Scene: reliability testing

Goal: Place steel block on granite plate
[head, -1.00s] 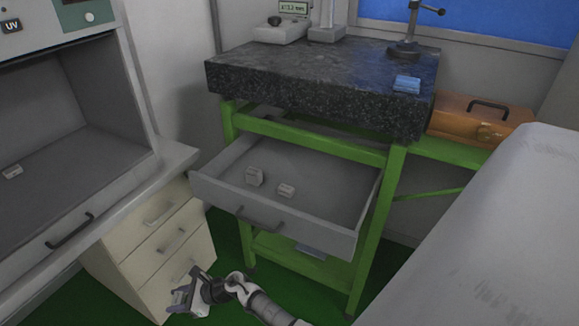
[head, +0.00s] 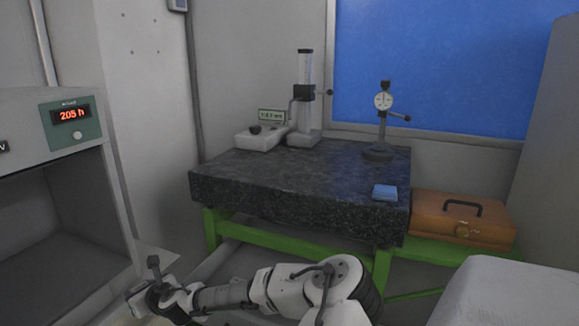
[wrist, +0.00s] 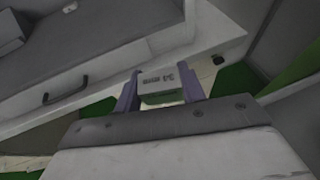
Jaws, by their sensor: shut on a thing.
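The granite plate (head: 290,178) is a dark speckled slab on a green stand in the middle of the head view. A small pale steel block (wrist: 158,84) with dark "mm" marking sits between the two fingers of my gripper (wrist: 160,88) in the wrist view. The fingers are shut on its sides. In the head view my gripper (head: 138,298) is at the lower left, below and left of the plate and apart from it. The block cannot be made out there.
On the plate stand a grey instrument with a column (head: 303,110), a dial gauge stand (head: 382,125) and a blue item (head: 385,192). The plate's front middle is clear. An orange case (head: 462,220) is at right, a chamber (head: 60,215) at left.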

